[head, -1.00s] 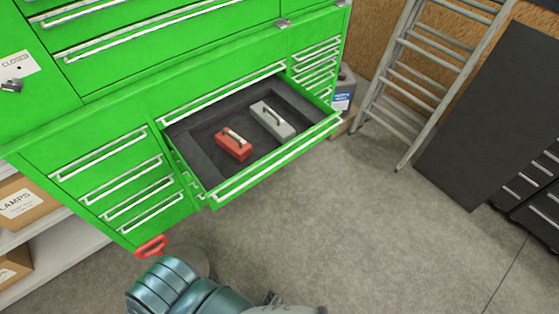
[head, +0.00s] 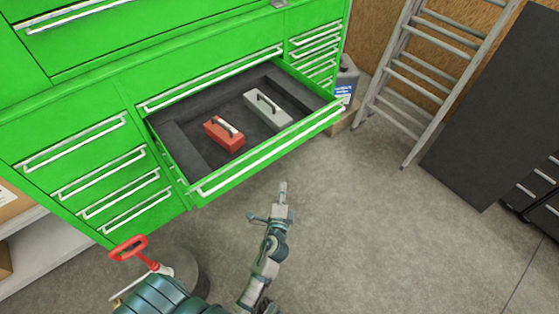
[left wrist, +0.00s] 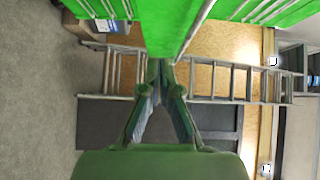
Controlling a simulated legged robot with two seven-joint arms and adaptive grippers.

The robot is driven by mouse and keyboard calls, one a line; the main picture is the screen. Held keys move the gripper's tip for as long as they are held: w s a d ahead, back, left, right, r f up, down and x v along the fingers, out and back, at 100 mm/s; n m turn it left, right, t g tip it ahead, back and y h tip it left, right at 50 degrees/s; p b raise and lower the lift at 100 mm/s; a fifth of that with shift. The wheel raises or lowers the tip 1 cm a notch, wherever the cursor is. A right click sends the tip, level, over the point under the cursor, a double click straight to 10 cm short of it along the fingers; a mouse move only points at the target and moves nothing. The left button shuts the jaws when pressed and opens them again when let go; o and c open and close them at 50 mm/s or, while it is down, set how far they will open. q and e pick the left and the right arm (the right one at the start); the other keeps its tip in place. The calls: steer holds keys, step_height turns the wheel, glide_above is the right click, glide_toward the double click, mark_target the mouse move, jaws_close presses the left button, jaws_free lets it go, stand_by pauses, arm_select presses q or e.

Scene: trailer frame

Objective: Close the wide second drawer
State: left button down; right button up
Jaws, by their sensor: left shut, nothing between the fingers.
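The wide second drawer (head: 272,152) of the green cabinet is pulled out, with a long pale handle along its front. A red box with a handle (head: 222,134) and a grey box with a handle (head: 270,110) lie inside it. My left gripper (head: 283,188) is shut and empty, in front of the drawer and just below its front edge in the head view. In the left wrist view, the shut fingertips (left wrist: 155,68) overlap the lower end of a green drawer panel (left wrist: 165,28); I cannot tell whether they touch it. My right gripper is not in view.
Narrow drawers (head: 75,143) on the cabinet's left are shut. A red handle (head: 128,247) stands at lower left. A ladder (head: 425,85) leans at right beside a dark panel (head: 490,115). A grey jug (head: 346,82) stands by the cabinet. The floor (head: 370,235) in front is clear.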

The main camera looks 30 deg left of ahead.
arm_select(q)
steer(key=r, duration=0.1)
glide_toward(277, 157)
steer(key=w+d+r, duration=0.2)
steer(key=w+r, duration=0.2)
steer(key=w+a, duration=0.1)
steer(key=a, duration=0.1)
steer(key=w+a, duration=0.1)
steer(key=a, duration=0.1)
steer(key=shift+w+r+p, duration=0.1)
steer(key=shift+w+p, duration=0.1)
steer(key=shift+p, duration=0.2)
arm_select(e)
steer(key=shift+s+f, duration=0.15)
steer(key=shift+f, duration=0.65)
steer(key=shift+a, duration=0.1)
